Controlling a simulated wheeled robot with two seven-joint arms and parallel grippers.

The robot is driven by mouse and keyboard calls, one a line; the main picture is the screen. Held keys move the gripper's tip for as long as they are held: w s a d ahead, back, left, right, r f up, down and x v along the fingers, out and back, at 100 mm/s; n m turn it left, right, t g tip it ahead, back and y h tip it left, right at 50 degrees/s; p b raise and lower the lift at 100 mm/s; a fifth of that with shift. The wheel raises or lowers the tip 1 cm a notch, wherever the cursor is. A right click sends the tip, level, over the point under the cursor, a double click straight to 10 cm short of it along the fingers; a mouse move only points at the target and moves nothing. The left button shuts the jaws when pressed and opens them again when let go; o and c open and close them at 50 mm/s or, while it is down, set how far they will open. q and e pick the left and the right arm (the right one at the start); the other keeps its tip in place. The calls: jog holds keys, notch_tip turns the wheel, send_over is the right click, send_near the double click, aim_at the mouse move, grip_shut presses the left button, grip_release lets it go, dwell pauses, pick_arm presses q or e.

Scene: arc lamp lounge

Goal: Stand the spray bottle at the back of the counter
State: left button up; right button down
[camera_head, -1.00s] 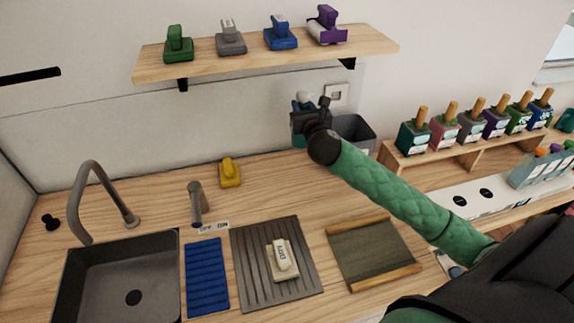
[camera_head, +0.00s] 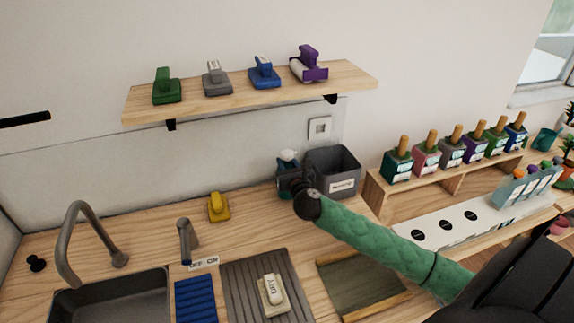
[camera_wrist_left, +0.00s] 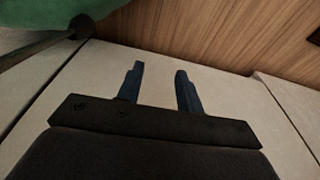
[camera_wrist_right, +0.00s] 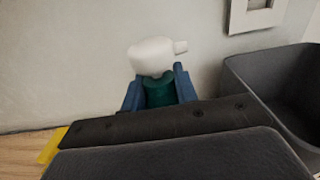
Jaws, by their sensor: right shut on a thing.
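The spray bottle (camera_head: 287,160) has a teal body and a white spray head. It is at the back of the counter (camera_head: 150,235), close to the wall and left of a dark bin. My right gripper (camera_head: 292,178) is shut on it and hides most of its body in the head view. In the right wrist view the bottle (camera_wrist_right: 158,88) stands between the two blue fingers (camera_wrist_right: 159,92), its white head above them. Whether its base touches the counter is hidden. My left gripper (camera_wrist_left: 158,85) shows only in the left wrist view, open and empty, before pale panels.
The dark bin (camera_head: 333,172) stands just right of the bottle. A yellow brush-like thing (camera_head: 218,207), a tap (camera_head: 85,225) and a sink (camera_head: 110,295) lie to the left. A shelf (camera_head: 250,92) with several coloured things hangs above. Counter between the yellow thing and bottle is clear.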

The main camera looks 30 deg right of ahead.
jog(key=shift+f, duration=0.5)
pick_arm(q)
jog(key=shift+s+a+f, duration=0.25)
jog(key=shift+s+f, duration=0.05)
jog(key=shift+w, duration=0.15)
pick_arm(e)
jog(key=shift+f, duration=0.15)
jog(key=c, duration=1.1)
grip_release()
pick_arm(q)
jog(key=shift+w+d+r, duration=0.1)
jog(key=shift+w+r, duration=0.05)
